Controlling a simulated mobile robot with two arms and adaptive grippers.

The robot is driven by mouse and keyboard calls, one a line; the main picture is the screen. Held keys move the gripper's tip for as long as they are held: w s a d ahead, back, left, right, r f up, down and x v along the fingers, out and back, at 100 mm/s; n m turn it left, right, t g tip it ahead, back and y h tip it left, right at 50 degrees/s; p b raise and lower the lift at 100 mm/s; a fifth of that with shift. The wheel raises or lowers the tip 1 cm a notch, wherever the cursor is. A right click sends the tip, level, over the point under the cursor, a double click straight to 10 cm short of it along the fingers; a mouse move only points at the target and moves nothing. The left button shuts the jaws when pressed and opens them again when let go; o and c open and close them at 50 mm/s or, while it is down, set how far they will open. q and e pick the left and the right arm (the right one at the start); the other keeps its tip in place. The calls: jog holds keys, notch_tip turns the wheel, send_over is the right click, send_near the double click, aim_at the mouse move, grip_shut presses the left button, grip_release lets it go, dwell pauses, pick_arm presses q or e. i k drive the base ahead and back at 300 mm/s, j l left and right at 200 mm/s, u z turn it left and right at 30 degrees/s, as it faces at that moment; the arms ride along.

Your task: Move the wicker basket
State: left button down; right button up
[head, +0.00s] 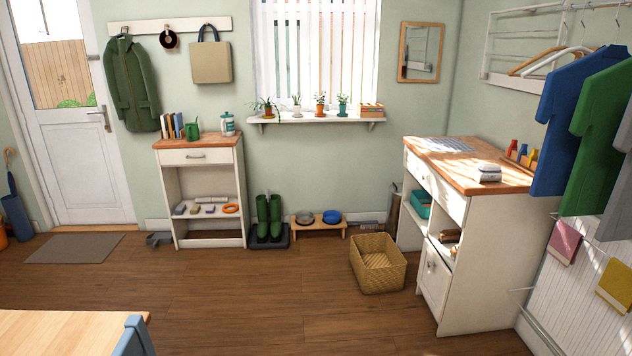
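The wicker basket (378,264) stands on the wooden floor, right of the picture's middle. It is square, tan, woven and open at the top, and it looks empty. It sits in front of the left side of the white counter unit, with a small gap between them. Neither of my grippers shows in the head view.
The white counter (478,262) stands right of the basket. A low wooden stand with bowls (318,226) and green boots (269,216) are behind it. A table corner (70,332) and a blue chair back (134,338) are at the front left. The middle floor (240,290) is clear.

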aim_at(376, 261)
jog(key=i, duration=1.9)
